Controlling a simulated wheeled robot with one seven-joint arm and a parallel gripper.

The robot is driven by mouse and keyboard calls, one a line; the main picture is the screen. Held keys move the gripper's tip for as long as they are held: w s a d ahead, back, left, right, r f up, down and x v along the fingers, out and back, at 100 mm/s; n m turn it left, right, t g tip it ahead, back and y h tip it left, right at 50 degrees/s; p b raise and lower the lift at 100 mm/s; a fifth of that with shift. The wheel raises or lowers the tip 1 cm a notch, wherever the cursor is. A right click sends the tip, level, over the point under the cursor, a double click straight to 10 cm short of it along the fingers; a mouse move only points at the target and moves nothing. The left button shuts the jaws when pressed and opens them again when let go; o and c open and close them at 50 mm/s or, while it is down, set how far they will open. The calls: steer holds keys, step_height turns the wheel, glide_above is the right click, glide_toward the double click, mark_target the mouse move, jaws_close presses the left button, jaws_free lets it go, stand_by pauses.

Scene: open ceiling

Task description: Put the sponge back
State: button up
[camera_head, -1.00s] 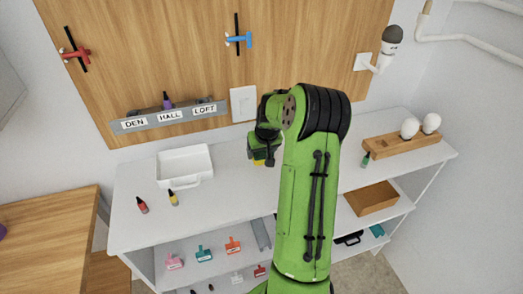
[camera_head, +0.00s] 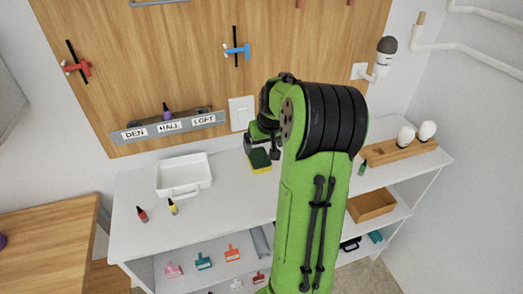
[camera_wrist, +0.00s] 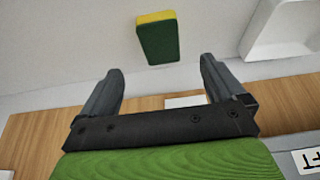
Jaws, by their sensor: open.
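The sponge (camera_head: 260,161), yellow with a dark green face, is on the white counter towards the back, right of the white tray. In the wrist view the sponge (camera_wrist: 158,40) lies beyond the fingertips, roughly between their lines, with a gap to them. My gripper (camera_wrist: 161,70) is open, with nothing between its fingers. In the head view my gripper is just behind and above the sponge, its fingers mostly hidden by my green arm.
The white tray (camera_head: 183,190) stands left on the counter (camera_head: 232,200), with two small bottles before it. A labelled grey rack (camera_head: 170,137) hangs on the wooden wall panel. A wooden holder (camera_head: 400,151) with white bulbs stands right. The counter between is largely clear.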

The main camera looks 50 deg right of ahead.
steer(key=s+a+r+n, duration=0.1)
steer(key=a+r, duration=0.3)
steer(key=a, duration=0.5)
steer(key=s+a+r+n, duration=0.2)
steer(key=a+r, duration=0.2)
steer(key=a, duration=0.4)
steer(key=s+a+n+t+y, duration=0.1)
steer(key=s+a+n+y, duration=0.1)
steer(key=s+a, duration=1.2)
steer(key=shift+s+r+n+t, duration=0.3)
steer(key=shift+s+n, duration=0.1)
steer(key=shift+s, duration=0.05)
